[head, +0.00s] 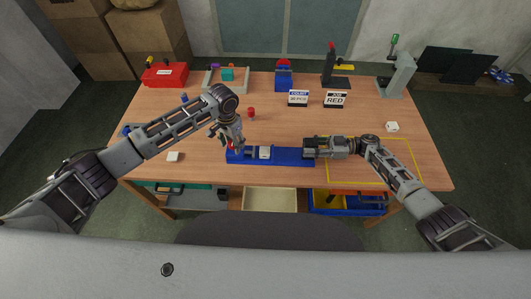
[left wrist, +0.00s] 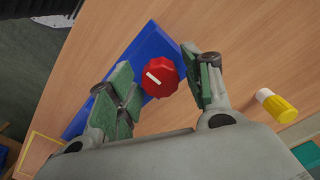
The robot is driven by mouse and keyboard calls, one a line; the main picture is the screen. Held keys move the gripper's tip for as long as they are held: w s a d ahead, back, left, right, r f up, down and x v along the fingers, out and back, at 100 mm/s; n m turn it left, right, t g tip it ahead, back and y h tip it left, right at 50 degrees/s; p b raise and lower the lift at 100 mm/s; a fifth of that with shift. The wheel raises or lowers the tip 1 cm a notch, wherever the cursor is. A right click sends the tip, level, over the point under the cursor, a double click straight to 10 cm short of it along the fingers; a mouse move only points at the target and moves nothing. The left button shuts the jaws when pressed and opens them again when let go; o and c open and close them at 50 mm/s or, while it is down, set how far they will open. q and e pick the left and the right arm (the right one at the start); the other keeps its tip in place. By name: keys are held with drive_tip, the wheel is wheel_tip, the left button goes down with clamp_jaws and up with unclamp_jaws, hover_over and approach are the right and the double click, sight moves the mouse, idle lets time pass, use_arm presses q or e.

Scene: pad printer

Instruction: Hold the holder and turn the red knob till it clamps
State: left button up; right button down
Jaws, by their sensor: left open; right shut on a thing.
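The blue holder (head: 285,157) lies near the front edge of the table, with a small white piece (head: 264,152) on it. The red knob (left wrist: 160,77), faceted with a white line, sits at the holder's left end; in the head view it is mostly hidden by my left gripper. My left gripper (head: 231,145) is open above that end. In the left wrist view its green-padded fingers (left wrist: 160,90) stand on both sides of the knob, with no clear contact. My right gripper (head: 308,147) is shut on the holder's right end; the exact grip is hard to see.
A red piece (head: 251,112) stands behind the holder. White cubes lie at left (head: 173,157) and right (head: 391,127). Two cards, COUNT (head: 298,98) and RED (head: 336,99), stand further back. A yellow outline (head: 400,139) marks the right area.

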use_arm(q)
drive_tip(key=shift+f, duration=0.7)
drive_tip(key=n, duration=0.9)
drive_tip(key=shift+d+n, duration=0.1)
drive_tip(key=shift+n, duration=0.3)
drive_tip(key=n, duration=0.2)
drive_tip(key=shift+n, duration=0.4)
clamp_jaws()
